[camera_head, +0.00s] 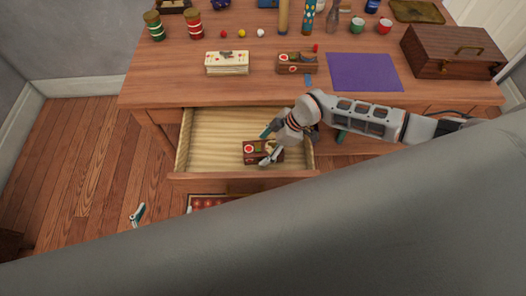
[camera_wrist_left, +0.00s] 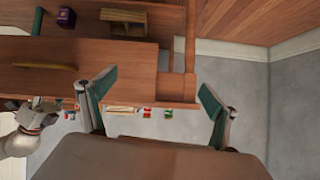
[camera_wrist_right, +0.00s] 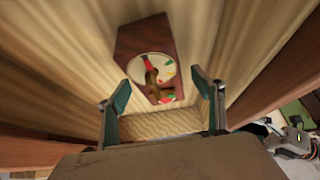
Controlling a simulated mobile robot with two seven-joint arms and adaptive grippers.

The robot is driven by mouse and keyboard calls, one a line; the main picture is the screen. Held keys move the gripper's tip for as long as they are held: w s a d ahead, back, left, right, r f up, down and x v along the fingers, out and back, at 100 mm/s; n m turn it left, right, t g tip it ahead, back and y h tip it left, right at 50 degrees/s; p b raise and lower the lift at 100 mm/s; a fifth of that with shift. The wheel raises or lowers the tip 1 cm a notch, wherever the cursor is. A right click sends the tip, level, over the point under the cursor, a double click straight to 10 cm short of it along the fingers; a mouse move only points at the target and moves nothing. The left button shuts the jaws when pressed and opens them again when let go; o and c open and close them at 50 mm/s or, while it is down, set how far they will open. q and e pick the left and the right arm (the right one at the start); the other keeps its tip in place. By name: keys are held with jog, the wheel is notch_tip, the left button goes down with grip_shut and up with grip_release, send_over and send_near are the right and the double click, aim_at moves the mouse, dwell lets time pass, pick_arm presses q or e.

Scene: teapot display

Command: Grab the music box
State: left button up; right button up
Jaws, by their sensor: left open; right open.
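A small brown wooden box (camera_head: 248,152) with a red rosette on its front, which looks like the music box, lies inside the open drawer. In the right wrist view the box (camera_wrist_right: 160,35) shows a round white disc with a small figure on top. My right gripper (camera_head: 267,147) is open over the box and hides part of it. In the right wrist view my right gripper's fingers (camera_wrist_right: 160,82) are spread below the box in the picture, with nothing between them. My left gripper (camera_head: 138,214) is open and empty, left of the drawer; it also shows in the left wrist view (camera_wrist_left: 158,86).
The drawer (camera_head: 205,140) is pulled out, with walls close around my right gripper. On the desk (camera_head: 150,75) stand a similar brown box (camera_head: 290,68), a white box (camera_head: 222,68), a purple mat (camera_head: 365,72), a dark chest (camera_head: 450,55) and striped cans (camera_head: 195,25).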

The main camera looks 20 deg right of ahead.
jog(key=shift+w+a+f, duration=0.1)
jog(key=shift+a+f, duration=0.2)
jog(key=shift+f, duration=0.25)
jog(key=c, duration=1.5)
jog(key=shift+r, duration=0.1)
